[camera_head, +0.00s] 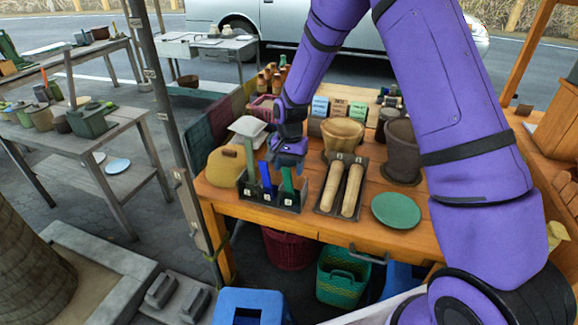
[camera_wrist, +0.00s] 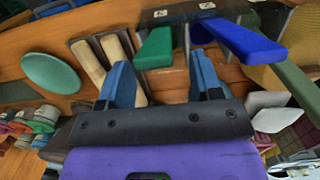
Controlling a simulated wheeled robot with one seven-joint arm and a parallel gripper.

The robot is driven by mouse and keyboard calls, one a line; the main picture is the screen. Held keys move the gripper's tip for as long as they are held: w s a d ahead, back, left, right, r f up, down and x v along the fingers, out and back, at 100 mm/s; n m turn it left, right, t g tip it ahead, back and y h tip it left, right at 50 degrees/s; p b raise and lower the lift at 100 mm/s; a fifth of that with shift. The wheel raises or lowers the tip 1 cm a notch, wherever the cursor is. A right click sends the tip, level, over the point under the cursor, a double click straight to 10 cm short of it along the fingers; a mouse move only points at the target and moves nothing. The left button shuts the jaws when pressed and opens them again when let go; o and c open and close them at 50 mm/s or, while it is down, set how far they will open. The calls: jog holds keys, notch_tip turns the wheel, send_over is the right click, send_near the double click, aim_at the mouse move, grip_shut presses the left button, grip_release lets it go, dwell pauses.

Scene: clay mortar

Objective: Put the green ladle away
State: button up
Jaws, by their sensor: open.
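A dark rack (camera_head: 262,203) with labelled compartments stands at the table's front left; it shows at the top of the wrist view (camera_wrist: 185,13). A bright green handle (camera_head: 288,181) stands upright in its right compartment and shows in the wrist view (camera_wrist: 154,48). A blue handle (camera_head: 265,177) stands in the middle, and a paler green one (camera_head: 249,158) at the left. Any ladle bowls are hidden, so I cannot tell which green piece is the ladle. My gripper (camera_head: 288,160) is open above the rack. In the wrist view, its fingers (camera_wrist: 161,60) lie either side of the bright green handle's end, with no visible grip.
A tray with two rolling pins (camera_head: 341,190) and a green plate (camera_head: 397,210) lie right of the rack. A tan bowl (camera_head: 342,138) and a dark pot (camera_head: 402,150) stand behind. A yellowish domed thing (camera_head: 226,168) is left of the rack. Baskets stand under the table.

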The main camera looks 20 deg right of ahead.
jog(key=shift+r, duration=0.1)
jog(key=s+d+r+n+t, duration=0.1)
jog(key=s+d+r, duration=0.15)
jog(key=r, duration=0.85)
jog(key=s+d+r+n, duration=0.1)
jog(key=s+r, duration=0.2)
jog(key=r, duration=0.7)
jog(key=s+d+r+n+t, duration=0.1)
jog(key=s+r, duration=0.3)
jog(key=s, duration=0.5)
jog(key=s+d+r+n+t, duration=0.2)
jog(key=s+d+r, duration=0.1)
jog(key=s, duration=0.7)
jog(key=s+d+r+n+t, duration=0.1)
jog(key=s+d+r+n, duration=0.1)
jog(key=s+r, duration=0.3)
jog(key=shift+s+r+t, duration=0.25)
jog(key=shift+s+t, duration=0.15)
jog(key=shift+s, duration=1.9)
